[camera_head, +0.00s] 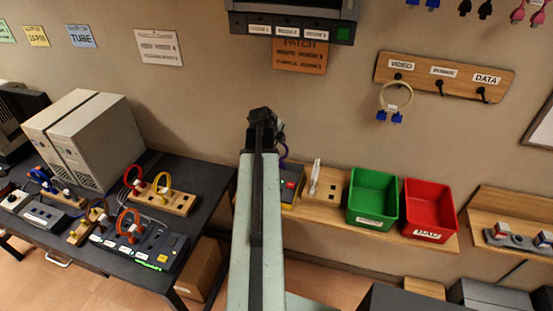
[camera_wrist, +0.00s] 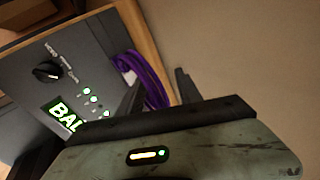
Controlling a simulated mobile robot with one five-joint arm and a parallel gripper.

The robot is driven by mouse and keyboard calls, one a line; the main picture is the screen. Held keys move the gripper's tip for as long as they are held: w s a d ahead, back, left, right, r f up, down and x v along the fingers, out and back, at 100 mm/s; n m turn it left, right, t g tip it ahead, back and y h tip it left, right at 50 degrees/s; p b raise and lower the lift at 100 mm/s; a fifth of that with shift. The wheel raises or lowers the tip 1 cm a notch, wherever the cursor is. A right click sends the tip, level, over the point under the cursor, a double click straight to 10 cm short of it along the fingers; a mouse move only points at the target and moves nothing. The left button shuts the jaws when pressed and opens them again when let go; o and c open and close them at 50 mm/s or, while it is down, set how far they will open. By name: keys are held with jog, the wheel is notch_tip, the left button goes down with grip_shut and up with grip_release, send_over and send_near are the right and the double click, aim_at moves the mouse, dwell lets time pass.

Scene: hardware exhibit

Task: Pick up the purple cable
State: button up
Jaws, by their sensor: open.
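The purple cable (camera_wrist: 148,78) is a bundled loop beside a grey control box (camera_wrist: 60,75) in the wrist view. A pale label or tie shows near its upper left. In the head view only a small purple arc of the cable (camera_head: 284,150) shows just right of my arm. My gripper (camera_wrist: 160,80) is open, its two dark fingers apart, with part of the cable seen between and behind them. The left finger covers some of the cable. I cannot tell whether either finger touches it. My arm hides much of this spot in the head view.
The box stands on a wooden shelf (camera_head: 330,215) with a green bin (camera_head: 373,200) and a red bin (camera_head: 430,210) to its right. A dark table (camera_head: 95,240) with cables and two grey computer cases stands at left. A grey machine (camera_head: 295,22) hangs above.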

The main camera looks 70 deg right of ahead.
jog(key=shift+r, duration=0.1)
grip_shut()
